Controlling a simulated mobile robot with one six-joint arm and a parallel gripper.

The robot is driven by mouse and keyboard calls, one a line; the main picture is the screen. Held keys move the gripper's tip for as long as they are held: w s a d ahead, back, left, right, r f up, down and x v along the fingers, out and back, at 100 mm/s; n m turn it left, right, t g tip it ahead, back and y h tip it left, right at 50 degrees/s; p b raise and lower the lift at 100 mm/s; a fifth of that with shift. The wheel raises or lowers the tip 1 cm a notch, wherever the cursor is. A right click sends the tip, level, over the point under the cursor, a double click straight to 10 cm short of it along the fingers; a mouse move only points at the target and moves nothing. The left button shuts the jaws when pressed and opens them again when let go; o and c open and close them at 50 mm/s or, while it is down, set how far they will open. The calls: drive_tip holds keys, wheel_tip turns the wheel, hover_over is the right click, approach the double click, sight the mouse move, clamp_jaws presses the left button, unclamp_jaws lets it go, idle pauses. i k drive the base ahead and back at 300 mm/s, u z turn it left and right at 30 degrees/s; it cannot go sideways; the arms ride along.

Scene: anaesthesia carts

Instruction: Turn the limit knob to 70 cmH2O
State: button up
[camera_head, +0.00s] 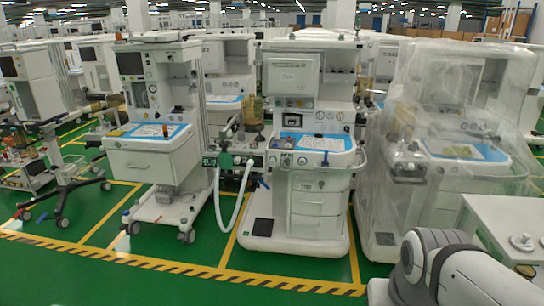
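An anaesthesia cart (320,202) stands upright near the middle, facing me. Small round knobs (302,161) sit along the front edge of its blue-lined worktop. A valve block with a breathing canister (253,112) stands at its left side, with white hoses (240,205) hanging below. I cannot tell which part is the limit knob, and no scale or setting is readable at this size. My arm's white links show at the bottom right, well apart from the carts. My gripper is not in view.
A drawer cart (152,166) stands to the left, and a plastic-wrapped cart (455,130) to the right. A white cabinet (510,225) is at the right edge. Green floor (130,285) with yellow-black striped tape lies open in front. More carts fill the background.

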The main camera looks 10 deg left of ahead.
sight(241, 135)
drive_tip(key=k, duration=0.6)
drive_tip(key=u, duration=0.7)
drive_tip(key=i, duration=1)
drive_tip(key=u, duration=0.8)
drive_tip(key=i, duration=1.8)
drive_tip(key=z, duration=0.65)
drive_tip(key=i, duration=1)
drive_tip(key=z, duration=0.8)
drive_tip(key=k, duration=0.9)
drive_tip(key=z, duration=0.2)
drive_tip(key=i, duration=0.4)
drive_tip(key=u, duration=0.1)
